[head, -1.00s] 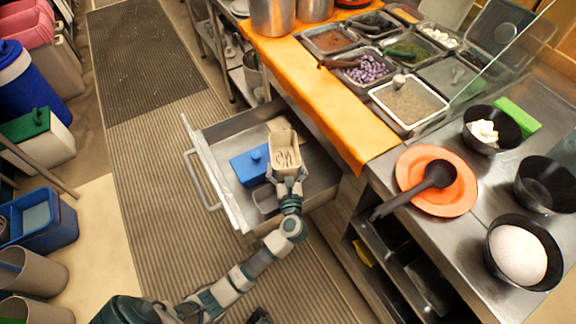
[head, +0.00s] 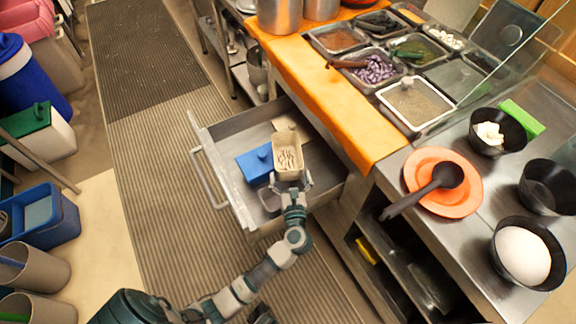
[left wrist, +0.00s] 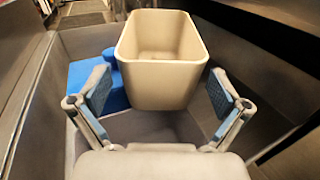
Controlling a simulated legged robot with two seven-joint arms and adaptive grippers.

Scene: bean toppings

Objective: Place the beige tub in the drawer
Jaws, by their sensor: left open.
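The beige tub (head: 287,160) stands in the open metal drawer (head: 218,172), right of a blue lidded box (head: 254,163). In the left wrist view the tub (left wrist: 162,75) looks upright and its visible inside looks bare; in the head view a pale pattern shows inside. My left gripper (head: 292,186) is at the tub's near side. In the left wrist view the gripper (left wrist: 158,98) has its fingers spread apart, with gaps between them and the tub. The tub's underside is hidden. My right gripper is not in view.
A small grey container (head: 268,199) sits in the drawer near my gripper. A beige piece (head: 283,124) lies behind the tub. The counter with an orange plate (head: 430,198) and black bowls stands to the right. The striped floor mat (head: 165,190) left of the drawer is clear.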

